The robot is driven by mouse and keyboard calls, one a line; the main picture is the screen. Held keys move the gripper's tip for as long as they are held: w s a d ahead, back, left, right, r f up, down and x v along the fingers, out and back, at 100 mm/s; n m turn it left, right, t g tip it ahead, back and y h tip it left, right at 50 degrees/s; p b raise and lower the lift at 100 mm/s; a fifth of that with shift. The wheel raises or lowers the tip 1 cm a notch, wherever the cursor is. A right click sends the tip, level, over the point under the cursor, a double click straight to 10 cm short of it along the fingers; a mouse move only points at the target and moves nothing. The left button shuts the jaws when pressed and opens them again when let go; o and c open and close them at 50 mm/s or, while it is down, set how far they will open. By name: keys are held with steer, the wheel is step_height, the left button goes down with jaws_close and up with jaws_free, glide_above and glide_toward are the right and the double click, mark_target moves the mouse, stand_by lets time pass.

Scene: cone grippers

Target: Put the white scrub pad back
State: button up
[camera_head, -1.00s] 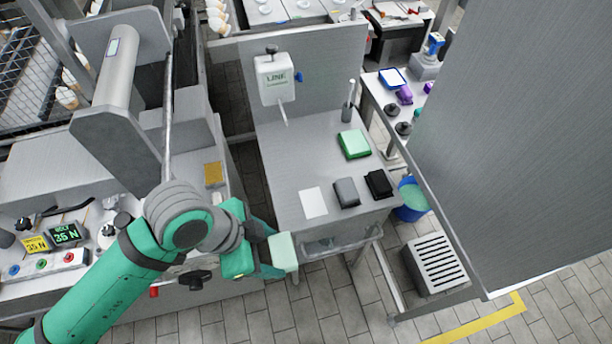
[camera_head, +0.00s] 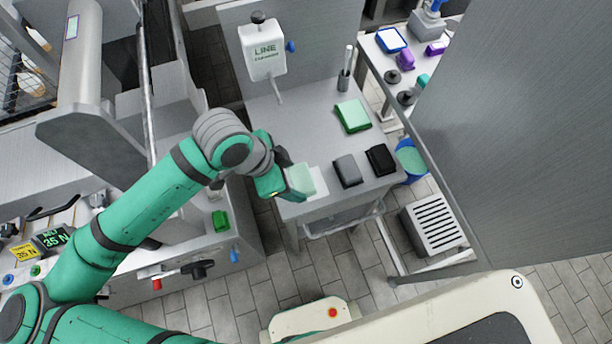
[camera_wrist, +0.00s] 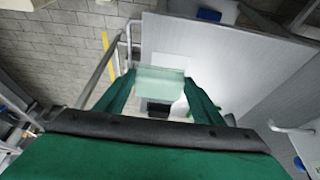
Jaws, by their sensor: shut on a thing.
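My gripper (camera_head: 288,184) is shut on a pale, faintly green-white scrub pad (camera_head: 301,179). In the wrist view the pad (camera_wrist: 160,82) spans the gap between the two green fingers of my gripper (camera_wrist: 158,92). In the head view the pad is at the near left of the grey table, overlapping a flat white rectangle (camera_head: 319,184) on the tabletop. I cannot tell whether the pad touches the surface. A grey pad (camera_head: 347,170) and a black pad (camera_head: 380,158) lie in a row to the right of the white rectangle.
A green pad (camera_head: 352,115) lies farther back on the table (camera_head: 290,130). A white dispenser marked LINE (camera_head: 263,50) hangs behind, its spout over the table. A cup with a stick (camera_head: 345,78) stands at the back right. A large grey panel (camera_head: 530,120) rises at the right.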

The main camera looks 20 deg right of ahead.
mark_target(293, 171)
steer(key=w+d+f, duration=0.1)
steer(key=f, duration=0.1)
steer(key=d+f, duration=0.2)
steer(key=w+d+f, duration=0.1)
steer(key=f, duration=0.1)
steer(key=shift+w+d, duration=0.15)
steer(key=shift+w, duration=0.2)
steer(key=shift+f, duration=1.55)
steer(key=shift+f, duration=0.1)
steer(key=o, duration=0.9)
steer(key=shift+w, duration=0.1)
steer(key=v, duration=1.2)
